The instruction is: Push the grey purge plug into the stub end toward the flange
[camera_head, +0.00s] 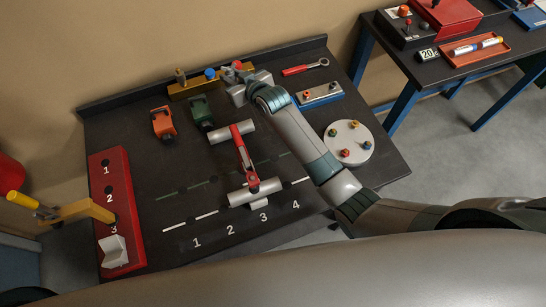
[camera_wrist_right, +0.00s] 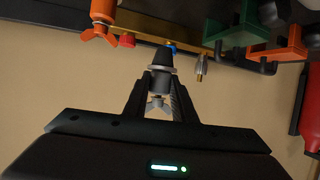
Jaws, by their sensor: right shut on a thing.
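In the right wrist view, my right gripper (camera_wrist_right: 160,88) is shut on the grey purge plug (camera_wrist_right: 161,62). The plug has a dark tapered nose, a light ring and a wing nut between the fingers. In the head view my right gripper (camera_head: 238,82) is over the back of the table, beside the yellow rack; the plug cannot be made out clearly there. Two grey pipe pieces, one farther back (camera_head: 223,134) and one nearer (camera_head: 240,197), lie mid-table with a red-handled clamp (camera_head: 243,150) between them. I cannot tell which is the stub end. My left gripper is not in view.
The yellow rack (camera_head: 182,91) holds small fittings, one blue (camera_head: 210,73). Orange (camera_head: 163,122) and green (camera_head: 201,111) clamps stand left of the pipes. A red numbered block (camera_head: 107,170) is at left, a round bolted plate (camera_head: 357,134) at right. My right arm crosses the table.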

